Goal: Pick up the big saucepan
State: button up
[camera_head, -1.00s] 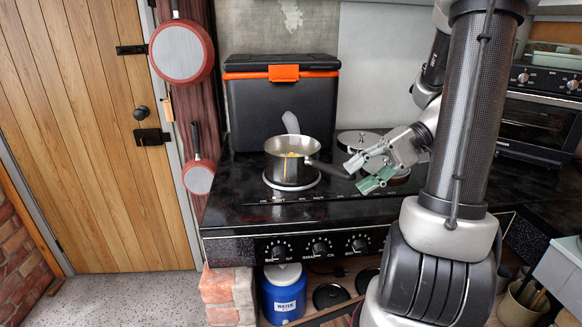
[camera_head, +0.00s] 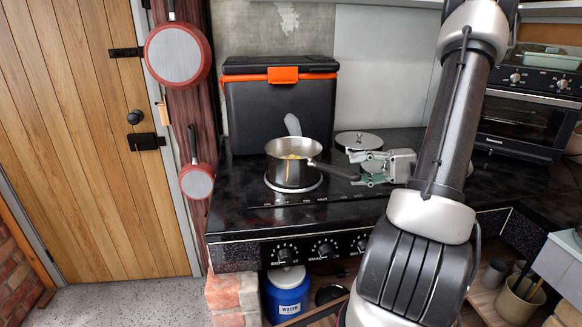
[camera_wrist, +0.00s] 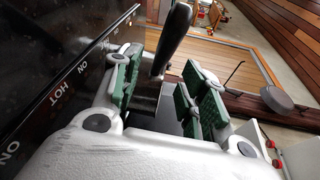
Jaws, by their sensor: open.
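A steel saucepan (camera_head: 290,173) stands upright on the hob's left front plate. Yellowish food and a grey utensil (camera_head: 293,125) show in it. Its dark handle (camera_head: 336,171) points right, towards my gripper (camera_head: 364,169). My gripper is open, with its fingertips at the handle's end. In the wrist view, the black handle (camera_wrist: 173,40) shows in the gap between the green finger pads of my gripper (camera_wrist: 162,88). I see no pad closed on it. Whether either pad touches the handle, I cannot tell.
A black cooler box (camera_head: 280,112) with an orange latch stands behind the saucepan. A metal lid (camera_head: 358,139) lies behind my gripper. Red pans (camera_head: 178,55) hang at the left by the door. A toaster oven (camera_head: 525,115) stands at the right. Knobs line the hob's front.

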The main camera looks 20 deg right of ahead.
aim_at(331, 165)
jog(key=x, duration=0.7)
jog(key=shift+w+a, duration=0.1)
jog(key=shift+w, duration=0.45)
grip_shut()
